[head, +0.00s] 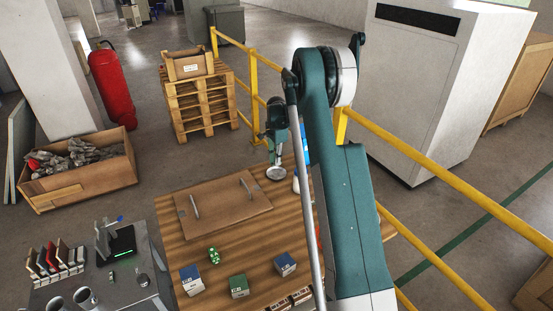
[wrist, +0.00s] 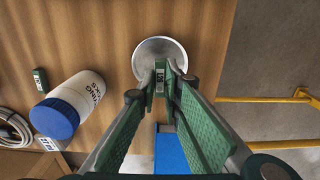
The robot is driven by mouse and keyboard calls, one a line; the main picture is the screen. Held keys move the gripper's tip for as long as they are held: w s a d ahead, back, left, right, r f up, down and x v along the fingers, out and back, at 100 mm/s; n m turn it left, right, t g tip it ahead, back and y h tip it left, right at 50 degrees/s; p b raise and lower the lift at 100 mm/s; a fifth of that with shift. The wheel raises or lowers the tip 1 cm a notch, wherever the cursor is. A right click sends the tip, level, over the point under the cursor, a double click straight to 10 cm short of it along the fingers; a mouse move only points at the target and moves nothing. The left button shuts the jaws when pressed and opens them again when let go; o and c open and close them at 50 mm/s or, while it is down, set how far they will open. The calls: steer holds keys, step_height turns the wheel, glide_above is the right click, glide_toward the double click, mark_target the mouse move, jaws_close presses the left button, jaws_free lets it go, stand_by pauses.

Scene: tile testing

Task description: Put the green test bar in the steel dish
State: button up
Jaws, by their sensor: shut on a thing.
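My gripper (wrist: 168,75) is shut on a small green bar with a pale label (wrist: 160,80), which appears to be the green test bar. The fingers partly hide it. The round steel dish (wrist: 152,50) lies under the fingertips in the wrist view, and the bar overlaps the dish's lower right part. In the head view my gripper (head: 277,148) is above the steel dish (head: 276,173), near the table's far edge. The bar is too small to make out there. The part of the dish behind the fingers is hidden.
A blue object (wrist: 170,153) is below the fingers. A brown board with two handles (head: 225,210) covers the table's middle. A yellow rail (wrist: 265,99) runs beyond the edge.

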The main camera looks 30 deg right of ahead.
mark_target(276, 174)
steer(key=shift+f+b, duration=0.9)
steer(key=shift+f, duration=2.15)
steer(key=o, duration=0.8)
steer(key=shift+r, duration=0.1)
steer(key=shift+r+p, duration=1.1)
steer(key=shift+r, duration=2.3)
